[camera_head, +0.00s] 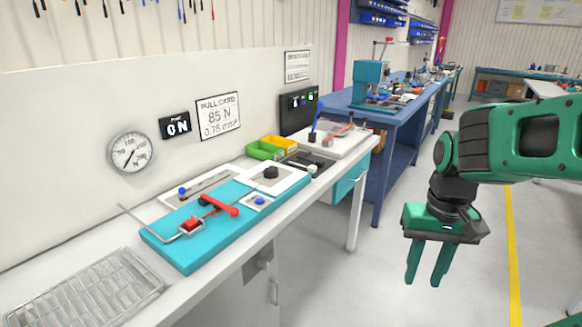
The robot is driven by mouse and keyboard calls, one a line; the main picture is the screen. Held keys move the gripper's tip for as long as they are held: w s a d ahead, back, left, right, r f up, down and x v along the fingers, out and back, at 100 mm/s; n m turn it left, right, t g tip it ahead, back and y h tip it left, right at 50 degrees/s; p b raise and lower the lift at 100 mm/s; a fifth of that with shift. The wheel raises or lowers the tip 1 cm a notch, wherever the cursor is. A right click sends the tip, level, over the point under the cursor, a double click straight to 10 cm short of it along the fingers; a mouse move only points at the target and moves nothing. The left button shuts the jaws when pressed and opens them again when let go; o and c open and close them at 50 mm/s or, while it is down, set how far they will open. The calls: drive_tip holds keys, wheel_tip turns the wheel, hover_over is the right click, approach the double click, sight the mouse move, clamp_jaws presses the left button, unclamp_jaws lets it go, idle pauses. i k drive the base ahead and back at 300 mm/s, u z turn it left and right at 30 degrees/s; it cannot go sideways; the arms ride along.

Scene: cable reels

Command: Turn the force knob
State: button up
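A black round knob (271,172) sits on a white plate at the far right part of the teal fixture (208,238); it looks like the force knob, but its label is too small to read. A smaller blue knob (260,201) is on a white square just in front of it. A red lever (220,206) and a red block (191,225) are on the same fixture. A round dial gauge (130,152) and a display reading "0 N" (177,126) are on the wall panel. My gripper (426,272) is open and empty, pointing down over the floor, well right of the bench.
A wire rack (85,296) lies at the bench's near left. Yellow and green bins (268,148) stand behind the fixture. A card (218,115) reads "PULL CARD 85 N 0.75 mm²". A blue table (396,118) stands beyond. The floor between my gripper and the bench is clear.

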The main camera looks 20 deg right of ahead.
sight(270, 173)
drive_tip(key=z, duration=0.1)
drive_tip(key=i, duration=1)
